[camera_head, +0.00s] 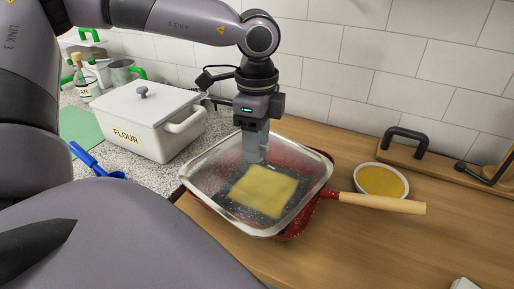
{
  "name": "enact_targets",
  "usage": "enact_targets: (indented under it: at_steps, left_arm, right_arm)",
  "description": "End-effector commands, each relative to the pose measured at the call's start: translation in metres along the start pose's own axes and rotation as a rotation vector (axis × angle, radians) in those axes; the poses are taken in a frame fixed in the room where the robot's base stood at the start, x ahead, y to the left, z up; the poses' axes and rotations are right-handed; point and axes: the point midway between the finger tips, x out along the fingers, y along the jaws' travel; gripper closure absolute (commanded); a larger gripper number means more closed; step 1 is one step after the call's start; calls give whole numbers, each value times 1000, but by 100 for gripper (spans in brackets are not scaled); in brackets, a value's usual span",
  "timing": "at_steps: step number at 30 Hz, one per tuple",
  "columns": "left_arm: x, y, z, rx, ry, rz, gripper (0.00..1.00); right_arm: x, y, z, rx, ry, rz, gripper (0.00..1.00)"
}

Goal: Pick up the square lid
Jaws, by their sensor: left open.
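The square lid (205,165) has clear glass and a silvery rim. It lies, somewhat skewed, over a red square pan (322,205) with a pale wooden handle (378,203). A yellow square piece (263,191) shows through the glass. My left gripper (256,157) points straight down over the back middle part of the lid, its fingertips at or just above the glass. It is open. I cannot tell whether the fingers touch the lid, and any knob between them is hidden. My right gripper is not in view.
A white flour box (148,120) stands left of the lid on the speckled counter. A blue-handled utensil (88,158) lies further left. A bowl of yellow contents (381,181) sits right of the pan, with a wooden board (440,165) behind it. The wooden counter at front right is mostly clear.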

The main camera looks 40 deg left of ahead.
Motion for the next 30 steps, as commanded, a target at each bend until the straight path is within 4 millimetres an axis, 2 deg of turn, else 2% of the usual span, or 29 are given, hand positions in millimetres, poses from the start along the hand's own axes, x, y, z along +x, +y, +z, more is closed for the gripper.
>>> enact_targets:
  at_steps: [3,7,8,30]
  left_arm:
    - [0,0,0,0,0,0,52]
    - [0,0,0,0,0,0,94]
    - [0,0,0,0,0,0,100]
    - [-1,0,0,0,0,0,100]
  right_arm:
    - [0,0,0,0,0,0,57]
    - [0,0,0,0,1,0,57]
    - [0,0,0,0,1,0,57]
    - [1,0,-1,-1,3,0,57]
